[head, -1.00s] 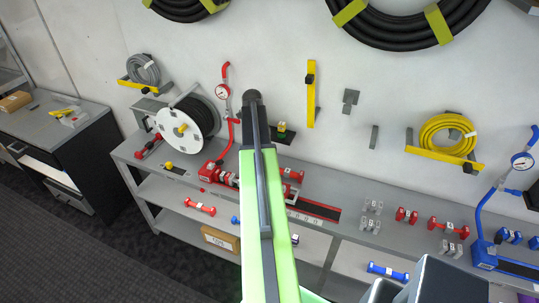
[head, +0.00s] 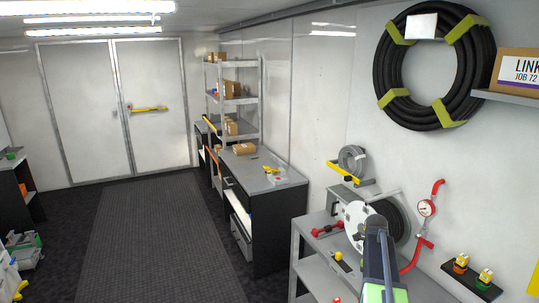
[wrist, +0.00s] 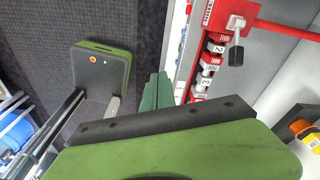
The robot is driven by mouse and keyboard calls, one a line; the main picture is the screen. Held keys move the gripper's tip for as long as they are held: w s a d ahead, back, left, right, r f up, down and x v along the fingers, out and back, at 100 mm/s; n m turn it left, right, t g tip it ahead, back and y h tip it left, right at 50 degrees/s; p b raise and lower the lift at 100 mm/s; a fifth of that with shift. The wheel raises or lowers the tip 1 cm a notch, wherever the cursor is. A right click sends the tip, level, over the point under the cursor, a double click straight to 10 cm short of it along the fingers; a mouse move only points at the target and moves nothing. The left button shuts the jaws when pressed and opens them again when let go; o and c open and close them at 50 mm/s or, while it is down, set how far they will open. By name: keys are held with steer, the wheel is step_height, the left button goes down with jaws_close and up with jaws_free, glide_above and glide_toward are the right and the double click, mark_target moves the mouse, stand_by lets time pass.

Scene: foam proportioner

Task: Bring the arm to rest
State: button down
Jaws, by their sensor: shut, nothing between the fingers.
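My gripper shows in the wrist view (wrist: 156,92), with its green fingers together and nothing held. In the head view my green and dark grey arm rises from the bottom edge, right of centre. Its far end is in front of the white hose reel (head: 357,222) at the wall bench; the fingers cannot be made out there. In the wrist view, dark floor lies left of the fingers, and a red fixture with numbered tags (wrist: 208,68) is to their right.
The grey wall bench (head: 312,270) stands close beside my arm. A red pipe with a gauge (head: 426,208) is on the wall to the right. A black drawer cabinet (head: 265,205) stands further back. The floor aisle (head: 150,225) towards the double doors (head: 120,105) is clear.

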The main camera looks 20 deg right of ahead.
steer(key=w+a+f+n+b, duration=0.2)
steer(key=a+f+n+b, duration=0.15)
steer(key=a, duration=0.85)
steer(key=w+a+f+n+b, duration=0.1)
steer(key=a+f+n+b, duration=0.3)
steer(key=a, duration=0.7)
steer(key=s+a+n, duration=0.3)
steer(key=a+n, duration=0.4)
steer(key=n, duration=0.4)
steer(key=s+a+f+n+t, duration=0.1)
steer(key=s+a+n, duration=0.1)
steer(key=a+n, duration=0.5)
steer(key=n, duration=0.4)
steer(key=shift+s+a+f+y, duration=0.2)
steer(key=shift+s+a+y, duration=0.15)
steer(key=shift+s+y, duration=0.05)
